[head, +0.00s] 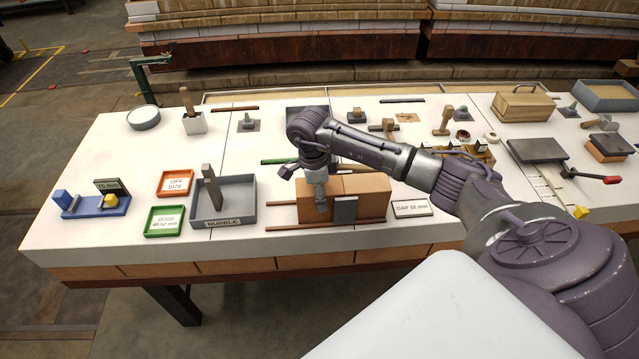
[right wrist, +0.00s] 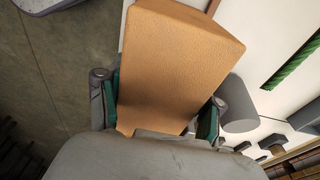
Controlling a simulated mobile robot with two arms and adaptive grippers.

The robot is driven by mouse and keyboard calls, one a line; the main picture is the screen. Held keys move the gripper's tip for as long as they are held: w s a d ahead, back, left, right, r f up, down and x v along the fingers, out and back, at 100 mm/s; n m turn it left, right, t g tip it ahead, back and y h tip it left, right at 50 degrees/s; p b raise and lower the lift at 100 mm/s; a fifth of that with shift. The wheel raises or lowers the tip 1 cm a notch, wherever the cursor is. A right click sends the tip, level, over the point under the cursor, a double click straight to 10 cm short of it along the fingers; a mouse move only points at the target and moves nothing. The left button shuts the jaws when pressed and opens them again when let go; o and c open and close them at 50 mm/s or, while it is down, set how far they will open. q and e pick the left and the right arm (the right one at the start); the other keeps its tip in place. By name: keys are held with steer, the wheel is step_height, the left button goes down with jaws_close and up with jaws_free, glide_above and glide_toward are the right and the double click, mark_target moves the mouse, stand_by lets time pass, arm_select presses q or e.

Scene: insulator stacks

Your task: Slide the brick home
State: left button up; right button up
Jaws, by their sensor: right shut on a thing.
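An orange-tan brick (head: 306,205) stands near the table's front edge, and my right gripper (head: 321,200) comes down on it from above. In the right wrist view the brick (right wrist: 180,55) fills the space between the green-padded fingers of my right gripper (right wrist: 160,108), which is shut on it. A second tan brick (head: 368,186) is right of it. A grey upright plate (head: 346,211) stands in front, near where the two bricks meet. Whether the bricks touch is hard to tell. A sign reading "GAP 15 mm" (head: 411,209) lies to the right. My left gripper is not in view.
Thin brown rails (head: 286,228) run beside the bricks. A grey "RUBBLE" tray (head: 236,196), a green tray (head: 164,221) and an orange tray (head: 175,183) are at the left. A blue gauge (head: 92,207) is farther left. My right arm covers part of the table's right side.

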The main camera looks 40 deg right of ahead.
steer(key=o, duration=1.6)
steer(key=shift+s+d, duration=0.1)
steer(key=shift+d, duration=0.05)
steer(key=shift+o, duration=0.2)
